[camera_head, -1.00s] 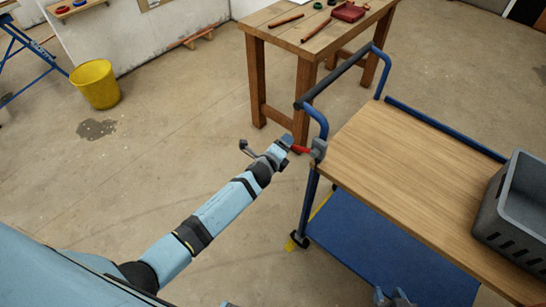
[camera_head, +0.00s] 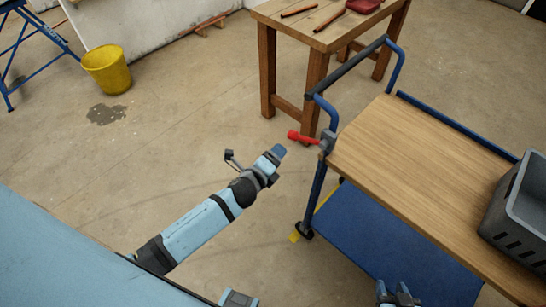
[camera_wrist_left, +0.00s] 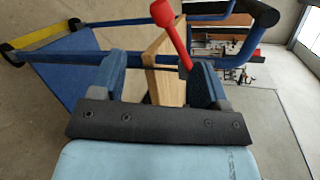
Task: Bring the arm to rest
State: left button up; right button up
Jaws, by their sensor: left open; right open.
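My left arm reaches out from the lower left in the head view. Its gripper (camera_head: 277,153) is in the air short of the trolley, apart from the red lever (camera_head: 303,137) at the trolley's corner. In the left wrist view the two fingers stand apart with nothing gripped; the gripper (camera_wrist_left: 160,72) is open, and the red lever (camera_wrist_left: 170,28) shows beyond them. My right gripper (camera_head: 397,293) shows at the bottom edge of the head view, over the trolley's lower blue shelf, and is partly cut off.
The blue trolley has a wooden top (camera_head: 420,170) and a grey crate (camera_head: 520,215) at the right. A wooden workbench (camera_head: 320,45) stands behind it. A yellow bucket (camera_head: 107,70) stands at the far left near a dark floor patch (camera_head: 106,114). Floor left of the trolley is open.

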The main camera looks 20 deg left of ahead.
pick_arm(q)
jog(key=s+d+n+g+h+p, duration=0.1)
jog(key=s+n+g+p, duration=0.2)
jog(key=s+n, duration=1.7)
jog(key=shift+s+r+n+g+h+p, duration=0.35)
jog(key=shift+s+p, duration=0.2)
jog(key=shift+p, duration=0.55)
jog(key=shift+f, duration=0.1)
